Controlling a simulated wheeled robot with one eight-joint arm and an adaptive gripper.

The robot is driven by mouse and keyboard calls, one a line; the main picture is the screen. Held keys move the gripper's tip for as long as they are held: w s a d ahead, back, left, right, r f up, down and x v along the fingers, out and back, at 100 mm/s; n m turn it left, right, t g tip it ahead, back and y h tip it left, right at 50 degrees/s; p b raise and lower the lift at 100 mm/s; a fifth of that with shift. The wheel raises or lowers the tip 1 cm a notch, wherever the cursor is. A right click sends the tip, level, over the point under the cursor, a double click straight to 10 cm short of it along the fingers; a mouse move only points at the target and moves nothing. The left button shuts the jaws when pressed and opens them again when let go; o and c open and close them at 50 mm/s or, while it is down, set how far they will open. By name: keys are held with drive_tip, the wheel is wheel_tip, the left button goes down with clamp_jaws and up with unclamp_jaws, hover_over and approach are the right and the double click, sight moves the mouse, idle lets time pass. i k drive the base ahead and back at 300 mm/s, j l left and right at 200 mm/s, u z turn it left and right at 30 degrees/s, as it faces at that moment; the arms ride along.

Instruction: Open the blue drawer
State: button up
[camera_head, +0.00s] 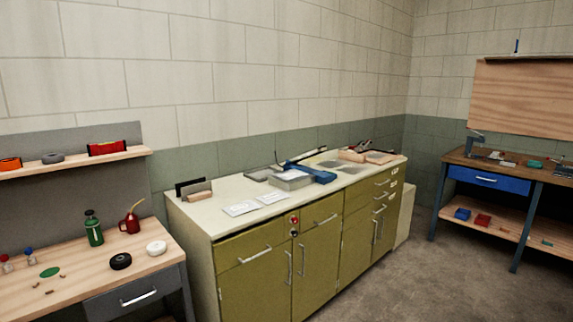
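The blue drawer (487,180) is under the top of the wooden workbench (457,157) at the right. It has a pale horizontal handle (486,179) on its front. The drawer front looks flush with the bench frame, so it appears shut. My gripper is not in this view, so whether it is open or shut does not show.
A long olive cabinet (265,262) with a cream top stands in the middle. A workbench with a grey drawer (138,293) is at the left. The bench's lower shelf (497,226) holds a blue bin (462,214) and a red one (482,220). Concrete floor (430,285) lies clear before the blue drawer.

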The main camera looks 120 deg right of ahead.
sight(511, 184)
drive_tip(key=z, duration=5.4)
drive_tip(key=i+z, duration=0.15)
drive_tip(key=i, duration=4.2)
